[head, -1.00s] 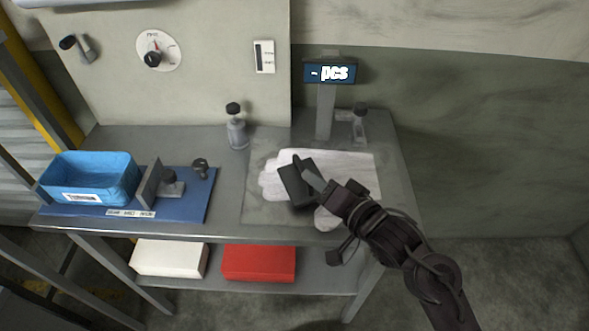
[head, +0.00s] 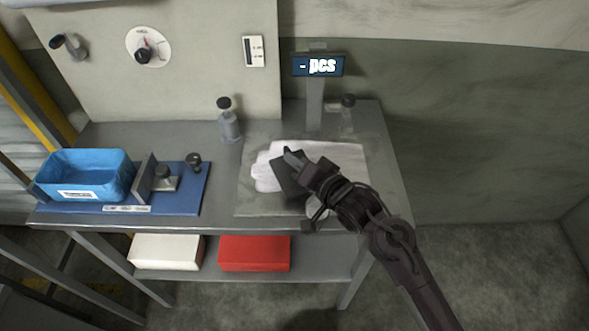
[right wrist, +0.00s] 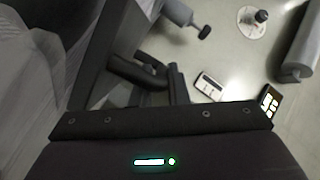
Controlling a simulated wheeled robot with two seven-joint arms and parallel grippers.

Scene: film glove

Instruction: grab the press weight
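A dark block (head: 288,183), which looks like the press weight, lies on the white glove (head: 262,172) on the grey plate at the right of the bench. My right gripper (head: 292,157) is at the block, its fingers overlapping the block's upper part and hiding some of it. In the right wrist view dark parts (right wrist: 138,74) show close in front of the gripper; I cannot tell finger from block there, or whether the fingers are closed on it. My left gripper is not in view.
A blue bin (head: 85,174) stands at the left, with a blue mat (head: 188,203) holding a metal fixture (head: 147,176). A bottle (head: 228,122) and a display post (head: 315,105) stand behind the plate. White (head: 166,252) and red (head: 254,253) boxes sit on the lower shelf.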

